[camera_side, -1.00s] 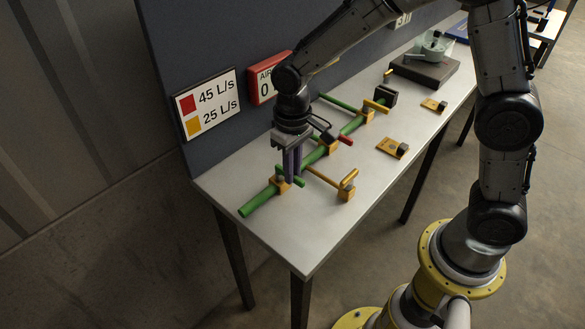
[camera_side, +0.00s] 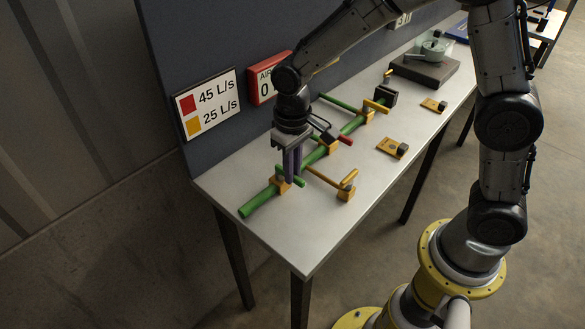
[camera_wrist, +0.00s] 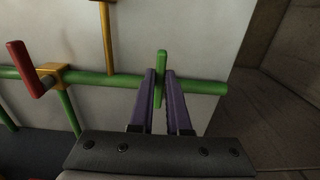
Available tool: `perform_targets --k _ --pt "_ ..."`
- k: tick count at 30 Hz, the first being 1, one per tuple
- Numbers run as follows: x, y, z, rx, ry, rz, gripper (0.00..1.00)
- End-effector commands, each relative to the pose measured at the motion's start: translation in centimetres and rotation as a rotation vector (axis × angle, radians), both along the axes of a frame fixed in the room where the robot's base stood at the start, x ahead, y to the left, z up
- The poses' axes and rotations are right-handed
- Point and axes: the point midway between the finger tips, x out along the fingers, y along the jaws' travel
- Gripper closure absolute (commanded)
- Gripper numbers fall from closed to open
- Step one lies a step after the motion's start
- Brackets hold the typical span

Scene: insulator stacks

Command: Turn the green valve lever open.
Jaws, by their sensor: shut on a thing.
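The green valve lever (camera_wrist: 161,63) stands between my gripper's two purple fingers in the wrist view. It crosses the green pipe (camera_wrist: 203,86) at roughly a right angle. In the side view, one end of the lever (camera_side: 298,182) shows beside the fingertips, at the near-left part of the pipe (camera_side: 256,204). My gripper (camera_wrist: 161,80) is shut on the lever. It points down at the pipe in the side view (camera_side: 290,175). The fingers hide part of the lever and its mount.
A red lever (camera_wrist: 26,69) on a yellow valve body stands along the same pipe. A yellow pipe (camera_side: 325,177) branches off toward the table's front edge. A sign (camera_side: 208,103) and a red air display (camera_side: 268,78) hang on the back panel. The table's front left is clear.

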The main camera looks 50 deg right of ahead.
Motion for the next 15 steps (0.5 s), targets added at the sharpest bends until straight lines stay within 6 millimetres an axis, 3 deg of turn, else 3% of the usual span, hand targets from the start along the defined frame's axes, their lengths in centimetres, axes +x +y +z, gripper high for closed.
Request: perform_targets --k 8,15 --pt "0.07 -0.12 0.14 0.001 -0.003 0.029 1.00" --pt "0.13 -0.61 0.18 0.001 -0.004 0.153 1.00"
